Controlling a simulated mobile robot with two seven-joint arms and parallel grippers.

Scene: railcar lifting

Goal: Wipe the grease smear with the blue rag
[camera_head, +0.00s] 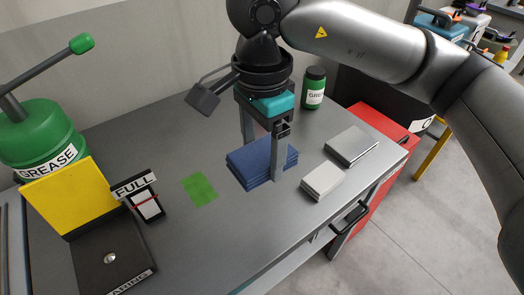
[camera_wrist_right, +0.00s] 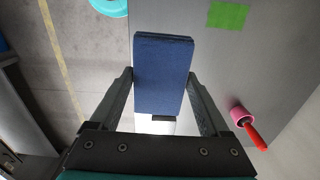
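The blue rag (camera_head: 248,165), a thick folded pad, lies on the grey table; it fills the middle of the right wrist view (camera_wrist_right: 163,75). My right gripper (camera_head: 263,160) points down over it, one finger on each side. In the right wrist view the fingertips (camera_wrist_right: 161,73) are close against the rag's two edges; I cannot tell whether they press on it. A flat green patch (camera_head: 200,188) on the table left of the rag is the only smear-like mark; it also shows in the right wrist view (camera_wrist_right: 228,15). My left gripper is not in view.
A white block (camera_head: 322,180) and a grey box (camera_head: 351,146) lie right of the rag. A green bottle (camera_head: 314,88) stands behind. A "FULL" holder (camera_head: 145,203), yellow-lidded box (camera_head: 70,198) and green grease pump (camera_head: 42,135) stand left. A red-handled tool (camera_wrist_right: 250,128) lies nearby.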

